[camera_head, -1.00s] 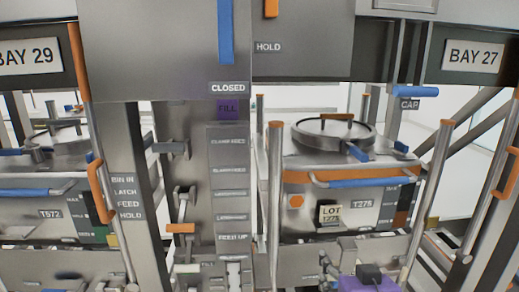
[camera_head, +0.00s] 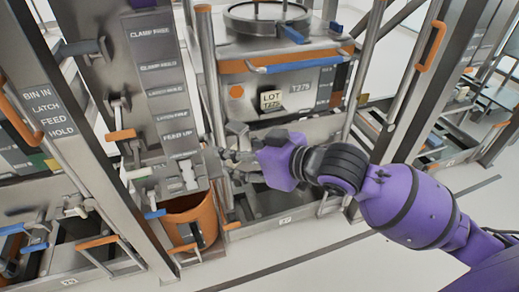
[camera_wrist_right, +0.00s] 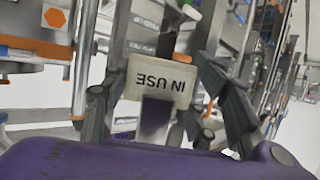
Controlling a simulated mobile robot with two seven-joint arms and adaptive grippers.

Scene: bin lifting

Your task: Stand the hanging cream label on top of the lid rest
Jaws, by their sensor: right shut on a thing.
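The cream label (camera_wrist_right: 158,80), marked IN USE, shows upside down in the right wrist view between my right gripper's fingers (camera_wrist_right: 165,95). The gripper is shut on it. A purple patch lies just below the label. In the head view my right gripper (camera_head: 232,163) reaches in from the right, beside the foot of the grey FEED UP column (camera_head: 165,90) and below the bin; I cannot make out the held label there. Another cream label, marked LOT (camera_head: 271,99), is on the front of the bin (camera_head: 330,85). I cannot tell which part is the lid rest. My left gripper is out of view.
The round bin lid (camera_head: 262,17) is at the top of the head view. Upright posts (camera_head: 212,80) flank the bin. An orange bucket (camera_head: 190,218) stands below the column. Orange-handled frames stand on both sides. Pale floor at lower right (camera_head: 400,265) is clear.

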